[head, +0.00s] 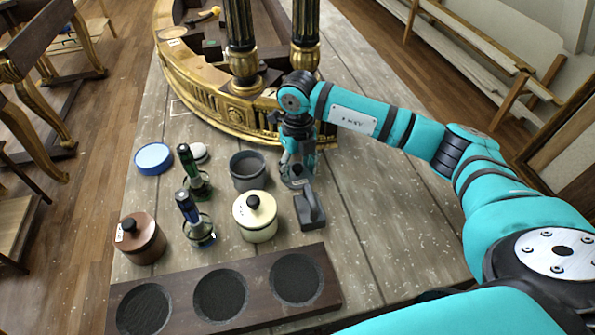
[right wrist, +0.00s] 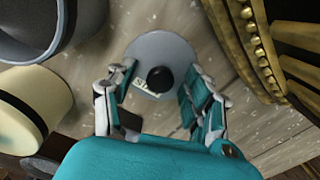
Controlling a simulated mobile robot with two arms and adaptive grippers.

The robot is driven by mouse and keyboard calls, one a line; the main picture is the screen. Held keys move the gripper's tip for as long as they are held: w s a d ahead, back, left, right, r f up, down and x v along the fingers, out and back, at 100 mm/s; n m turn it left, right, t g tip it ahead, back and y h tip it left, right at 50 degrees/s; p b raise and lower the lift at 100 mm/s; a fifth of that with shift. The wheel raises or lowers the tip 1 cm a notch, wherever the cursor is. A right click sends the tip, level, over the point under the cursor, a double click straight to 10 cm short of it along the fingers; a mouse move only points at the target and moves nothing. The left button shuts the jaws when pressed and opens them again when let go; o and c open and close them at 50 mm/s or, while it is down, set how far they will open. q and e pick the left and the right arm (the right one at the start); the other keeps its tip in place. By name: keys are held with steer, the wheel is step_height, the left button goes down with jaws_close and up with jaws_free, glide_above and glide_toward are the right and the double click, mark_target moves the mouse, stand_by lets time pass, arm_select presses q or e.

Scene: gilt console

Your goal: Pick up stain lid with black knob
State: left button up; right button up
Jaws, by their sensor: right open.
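The stain lid is a round grey disc (right wrist: 147,48) with a black knob (right wrist: 160,79) and a partly readable white label. It lies on the worn wooden bench in the right wrist view. In the head view it is mostly hidden beneath my right gripper (head: 297,175). My right gripper also shows in the right wrist view (right wrist: 160,102), open, pointing down, with its fingers on either side of the knob. I cannot tell whether they touch the lid. My left gripper is not in view.
An open dark grey pot (head: 248,171) stands left of the lid, and a dark handled block (head: 310,210) sits close in front. A cream lidded pot (head: 257,226), brown lidded pot (head: 139,246) and blue disc (head: 153,158) are further left. The gilt console (head: 222,112) rises behind.

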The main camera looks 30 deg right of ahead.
jaws_close()
stand_by(0.3)
